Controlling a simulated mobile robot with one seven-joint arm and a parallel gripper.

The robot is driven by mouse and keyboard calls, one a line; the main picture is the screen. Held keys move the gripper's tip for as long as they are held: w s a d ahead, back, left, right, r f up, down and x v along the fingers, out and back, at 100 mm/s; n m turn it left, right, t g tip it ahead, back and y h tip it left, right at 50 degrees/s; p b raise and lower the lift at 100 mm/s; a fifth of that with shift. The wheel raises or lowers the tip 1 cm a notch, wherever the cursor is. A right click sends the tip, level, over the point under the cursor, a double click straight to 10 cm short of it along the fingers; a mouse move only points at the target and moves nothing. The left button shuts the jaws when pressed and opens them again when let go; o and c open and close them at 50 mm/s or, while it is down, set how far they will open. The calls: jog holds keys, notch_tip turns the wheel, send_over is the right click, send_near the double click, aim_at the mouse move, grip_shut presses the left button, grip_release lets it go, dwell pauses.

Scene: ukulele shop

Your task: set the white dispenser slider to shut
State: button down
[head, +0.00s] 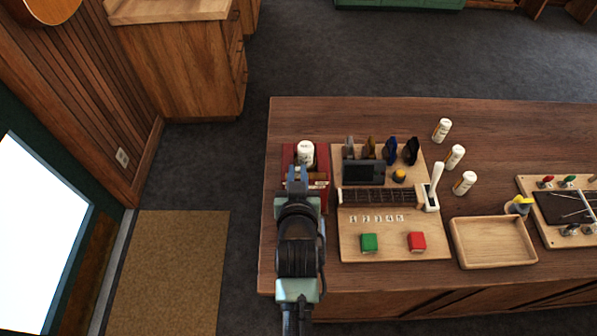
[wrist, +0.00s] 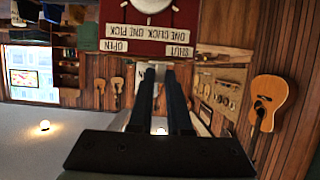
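The dispenser is a dark red unit (head: 288,158) at the left end of the wooden table, with a white cylinder (head: 305,150) on it. In the wrist view, upside down, its red face (wrist: 215,22) carries the labels OPEN (wrist: 114,45) and SHUT (wrist: 174,49). A small pale piece, possibly the white slider, shows near my fingertips below and between these labels; I cannot tell if they touch it. My gripper (head: 297,180) is in front of the dispenser. Its two fingers (wrist: 161,78) are a little apart, with a narrow gap. In the head view it hides the dispenser's lower front.
A wooden tray (head: 494,264) and white bottles (head: 454,157) stand further right.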

jog(key=c, duration=1.2)
grip_release()
jog(key=shift+a, duration=0.2)
jog(key=shift+o, duration=1.3)
jog(key=shift+a, duration=0.1)
jog(key=shift+o, duration=0.4)
jog(key=shift+a, duration=0.2)
jog(key=shift+s+d, duration=0.2)
jog(key=shift+d, duration=0.15)
jog(key=b+v, duration=0.3)
jog(key=v, duration=0.9)
jog(key=shift+s+a+r, duration=0.2)
jog(key=shift+s+a, duration=0.05)
jog(key=shift+s, duration=0.05)
